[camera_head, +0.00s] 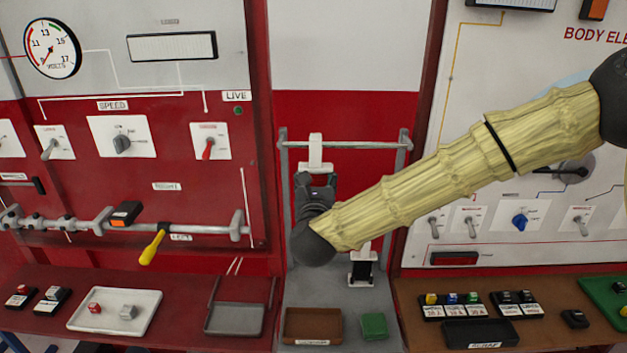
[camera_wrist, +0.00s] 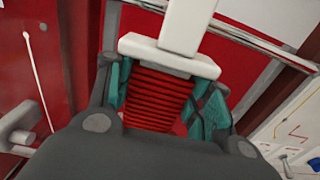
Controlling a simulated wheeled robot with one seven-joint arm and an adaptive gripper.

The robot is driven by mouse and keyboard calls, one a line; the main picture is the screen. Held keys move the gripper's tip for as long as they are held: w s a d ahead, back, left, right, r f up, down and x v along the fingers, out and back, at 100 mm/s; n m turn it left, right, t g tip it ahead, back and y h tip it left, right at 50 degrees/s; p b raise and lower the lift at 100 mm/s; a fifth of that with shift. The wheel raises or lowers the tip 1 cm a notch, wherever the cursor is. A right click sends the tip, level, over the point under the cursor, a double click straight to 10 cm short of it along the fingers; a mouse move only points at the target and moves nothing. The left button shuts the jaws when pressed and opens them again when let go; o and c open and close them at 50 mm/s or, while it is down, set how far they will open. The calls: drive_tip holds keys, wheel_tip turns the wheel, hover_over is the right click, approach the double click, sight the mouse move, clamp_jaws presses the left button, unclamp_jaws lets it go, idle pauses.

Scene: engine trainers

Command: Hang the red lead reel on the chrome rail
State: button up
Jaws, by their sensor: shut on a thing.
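The red lead reel (camera_wrist: 156,96) has a white flange and a white hook-like strap (camera_wrist: 188,22) above it. My gripper (camera_wrist: 160,100) is shut on the reel, with teal pads on both sides of the red winding. In the head view my gripper (camera_head: 316,182) holds it upright, and the white strap (camera_head: 316,150) stands across the chrome rail (camera_head: 365,144), left of its middle. The rail also shows in the wrist view (camera_wrist: 265,45), passing behind the strap. I cannot tell whether the strap is hooked over the rail or only in front of it. My arm hides the reel's lower part.
Two grey posts (camera_head: 402,165) carry the rail. Below are a white-and-black stand (camera_head: 362,268), a brown tray (camera_head: 313,311) and a green block (camera_head: 374,326). Switch panels flank both sides. A yellow-handled lever (camera_head: 152,247) juts out at left.

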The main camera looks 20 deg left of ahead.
drive_tip(key=shift+w+a+f, duration=0.25)
drive_tip(key=shift+w+f, duration=0.1)
drive_tip(key=shift+w, duration=0.45)
drive_tip(key=shift+w+a+f, duration=0.2)
drive_tip(key=shift+w+f, duration=0.2)
drive_tip(key=shift+w, duration=0.45)
drive_tip(key=shift+w+a+f, duration=0.25)
drive_tip(key=shift+w+f, duration=0.1)
drive_tip(key=shift+w, duration=0.45)
drive_tip(key=o, duration=1.2)
drive_tip(key=shift+s, duration=0.1)
